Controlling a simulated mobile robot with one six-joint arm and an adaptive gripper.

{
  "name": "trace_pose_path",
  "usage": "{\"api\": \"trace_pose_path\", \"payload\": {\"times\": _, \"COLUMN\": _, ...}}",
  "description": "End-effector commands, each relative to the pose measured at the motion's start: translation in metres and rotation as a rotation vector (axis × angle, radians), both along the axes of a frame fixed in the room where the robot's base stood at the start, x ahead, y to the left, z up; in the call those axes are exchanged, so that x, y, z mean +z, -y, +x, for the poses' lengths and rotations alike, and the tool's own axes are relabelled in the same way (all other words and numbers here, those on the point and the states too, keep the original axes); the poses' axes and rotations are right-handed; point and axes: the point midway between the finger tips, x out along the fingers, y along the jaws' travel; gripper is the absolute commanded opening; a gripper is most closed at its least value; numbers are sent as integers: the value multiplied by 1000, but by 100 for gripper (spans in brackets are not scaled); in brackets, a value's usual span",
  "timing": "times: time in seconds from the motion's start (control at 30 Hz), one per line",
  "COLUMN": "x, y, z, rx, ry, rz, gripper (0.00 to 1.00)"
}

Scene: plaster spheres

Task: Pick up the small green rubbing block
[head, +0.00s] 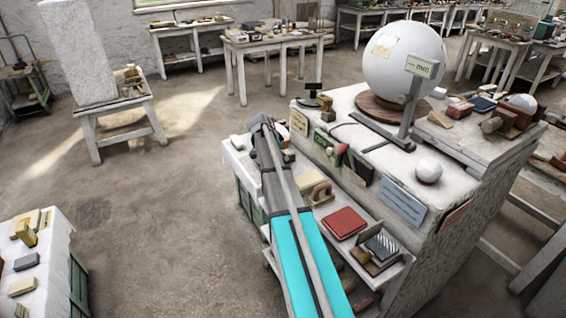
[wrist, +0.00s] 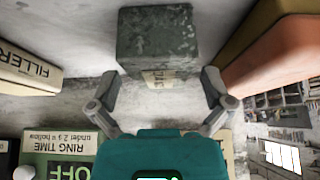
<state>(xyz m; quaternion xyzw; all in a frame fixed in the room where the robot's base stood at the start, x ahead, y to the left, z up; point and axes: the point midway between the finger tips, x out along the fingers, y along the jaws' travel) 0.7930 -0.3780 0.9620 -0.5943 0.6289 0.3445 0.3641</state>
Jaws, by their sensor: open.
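A dark grey-green block (wrist: 158,35) with worn, speckled faces is at the top middle of the wrist view. It looks like the small green rubbing block. A pale label with unreadable print shows on its lower face. My gripper (wrist: 158,84) is open, one finger to each side below the block in the picture. The gap between the fingers is empty, and the block lies beyond the fingertips. In the head view my arm reaches over the low white-covered surface left of the plinth. There I cannot pick out the block or the fingertips.
In the wrist view, a FILLER card (wrist: 25,75) is at left, a RING TIME card (wrist: 65,145) at lower left, and an orange-brown block (wrist: 275,50) at right. In the head view a large white sphere (head: 402,62) stands on the plinth (head: 440,170). Open floor lies left.

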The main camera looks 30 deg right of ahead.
Motion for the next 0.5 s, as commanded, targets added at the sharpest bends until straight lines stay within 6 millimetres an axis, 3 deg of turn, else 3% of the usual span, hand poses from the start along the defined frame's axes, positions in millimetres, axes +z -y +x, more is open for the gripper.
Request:
{"api": "trace_pose_path", "payload": {"times": 0.17, "x": -12, "y": 6, "z": 0, "rx": -1, "ry": 0, "rz": 0, "gripper": 100}}
{"api": "trace_pose_path", "payload": {"times": 0.5, "x": -13, "y": 8, "z": -1, "rx": 0, "ry": 0, "rz": 0, "gripper": 100}}
